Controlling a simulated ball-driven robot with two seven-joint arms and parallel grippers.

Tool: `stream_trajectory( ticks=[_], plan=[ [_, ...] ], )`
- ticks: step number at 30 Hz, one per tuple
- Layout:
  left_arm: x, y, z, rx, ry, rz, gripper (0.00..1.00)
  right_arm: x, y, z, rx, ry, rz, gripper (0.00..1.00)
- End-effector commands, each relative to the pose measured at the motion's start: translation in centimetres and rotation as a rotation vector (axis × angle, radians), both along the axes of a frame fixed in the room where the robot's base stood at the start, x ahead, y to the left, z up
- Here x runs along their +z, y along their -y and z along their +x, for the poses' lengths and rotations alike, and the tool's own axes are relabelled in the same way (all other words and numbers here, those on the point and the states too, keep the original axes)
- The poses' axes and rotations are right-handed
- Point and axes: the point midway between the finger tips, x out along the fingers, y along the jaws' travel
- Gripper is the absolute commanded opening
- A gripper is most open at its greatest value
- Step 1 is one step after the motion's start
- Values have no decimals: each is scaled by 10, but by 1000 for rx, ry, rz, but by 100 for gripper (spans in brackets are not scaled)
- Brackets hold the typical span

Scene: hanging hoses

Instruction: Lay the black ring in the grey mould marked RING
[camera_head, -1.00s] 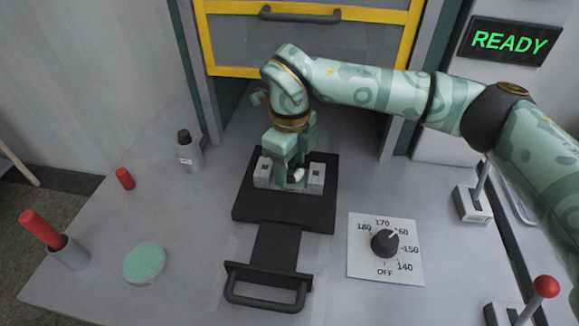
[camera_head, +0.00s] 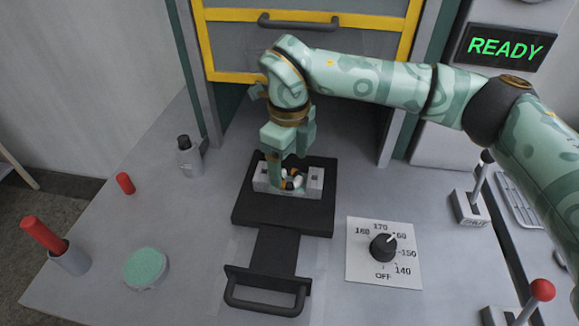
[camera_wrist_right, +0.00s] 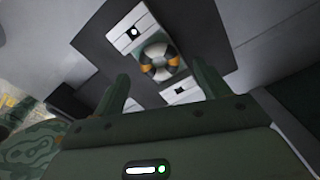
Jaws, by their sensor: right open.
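A ring (camera_wrist_right: 160,62) banded in black, white and orange, not plain black, lies between the two light grey blocks of the mould (camera_wrist_right: 182,92) in the right wrist view. In the head view the ring (camera_head: 294,182) shows partly, behind my right gripper's finger. The grey mould (camera_head: 315,180) sits on a black plate; I cannot read a RING mark on it. My right gripper (camera_head: 289,170) is open and empty, its fingers just above the ring. In the wrist view its fingers stand apart below the ring. My left gripper is not in view.
The black plate (camera_head: 250,215) has a front handle (camera_head: 265,295). A dial (camera_head: 382,247) stands to its right, levers (camera_head: 478,185) farther right. A bottle (camera_head: 188,158), red peg (camera_head: 125,183), red-topped holder (camera_head: 70,258) and green disc (camera_head: 145,265) stand left. A yellow-framed door (camera_head: 300,45) is behind.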

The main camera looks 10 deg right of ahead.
Motion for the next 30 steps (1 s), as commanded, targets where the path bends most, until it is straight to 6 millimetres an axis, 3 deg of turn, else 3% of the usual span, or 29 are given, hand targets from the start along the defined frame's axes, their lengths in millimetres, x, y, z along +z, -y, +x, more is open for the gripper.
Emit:
stream_trajectory(
  ticks=[1, 6, 12, 30],
  plan=[
    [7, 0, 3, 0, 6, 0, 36, 19, 0, 0, 0, 7, 0, 75],
    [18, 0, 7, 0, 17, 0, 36, 59, -1, 0, 1, 7, 0, 75],
    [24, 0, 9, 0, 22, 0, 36, 86, -1, 0, 1, 3, 0, 75],
    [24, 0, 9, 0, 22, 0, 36, 91, -1, 0, 1, 1, 1, 75]
  ],
)
